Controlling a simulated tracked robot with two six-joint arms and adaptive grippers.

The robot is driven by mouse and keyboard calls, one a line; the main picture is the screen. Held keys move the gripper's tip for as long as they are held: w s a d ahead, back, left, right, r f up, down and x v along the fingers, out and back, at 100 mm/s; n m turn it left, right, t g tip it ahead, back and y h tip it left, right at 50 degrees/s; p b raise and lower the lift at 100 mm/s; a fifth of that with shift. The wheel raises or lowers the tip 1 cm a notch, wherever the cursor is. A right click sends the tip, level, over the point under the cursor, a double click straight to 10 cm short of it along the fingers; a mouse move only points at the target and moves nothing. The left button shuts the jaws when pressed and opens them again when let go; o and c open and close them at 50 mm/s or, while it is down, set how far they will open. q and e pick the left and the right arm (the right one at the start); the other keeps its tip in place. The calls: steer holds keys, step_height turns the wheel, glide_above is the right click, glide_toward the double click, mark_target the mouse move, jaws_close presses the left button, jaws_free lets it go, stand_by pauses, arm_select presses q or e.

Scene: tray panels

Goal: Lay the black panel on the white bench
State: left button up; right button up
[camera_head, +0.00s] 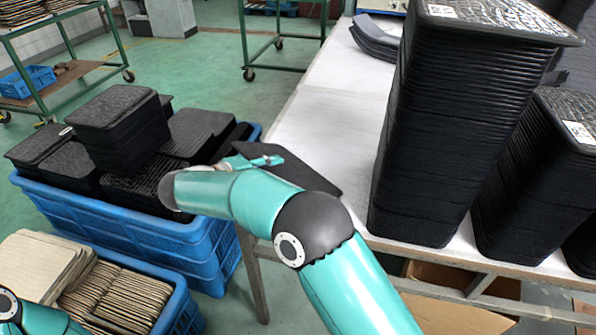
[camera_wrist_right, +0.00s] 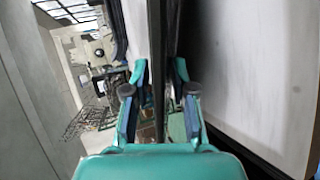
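A thin black panel (camera_head: 305,174) is held near the left edge of the white bench (camera_head: 325,95), partly overlapping it in the head view. Whether it touches the bench cannot be told. My right gripper (camera_head: 268,161) is shut on the panel's near-left side, with my arm hiding part of it. In the right wrist view, the panel (camera_wrist_right: 158,50) stands edge-on between the fingers of my right gripper (camera_wrist_right: 160,85), and the pale bench surface (camera_wrist_right: 240,60) fills the right side. Only a link of my left arm shows at bottom left; its gripper is out of view.
Tall black panel stacks (camera_head: 445,120) crowd the bench's right side; its left strip is clear. A blue crate (camera_head: 130,225) holding black panels stands left of the bench. A lower blue crate (camera_head: 178,312) holds brown pieces. Green wheeled racks (camera_head: 65,90) stand behind.

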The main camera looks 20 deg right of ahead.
steer(key=shift+a+r, duration=0.1)
steer(key=r+p, duration=0.1)
steer(key=r, duration=0.1)
steer(key=a+r+p, duration=0.1)
steer(key=r+p, duration=0.1)
steer(key=s+a+r+p, duration=0.1)
steer(key=r, duration=0.1)
steer(key=shift+r+p, duration=0.25)
steer(key=shift+p, duration=0.15)
steer(key=shift+s+a+r, duration=0.15)
steer(key=shift+a+r, duration=0.05)
steer(key=shift+r, duration=0.05)
steer(key=shift+f, duration=0.1)
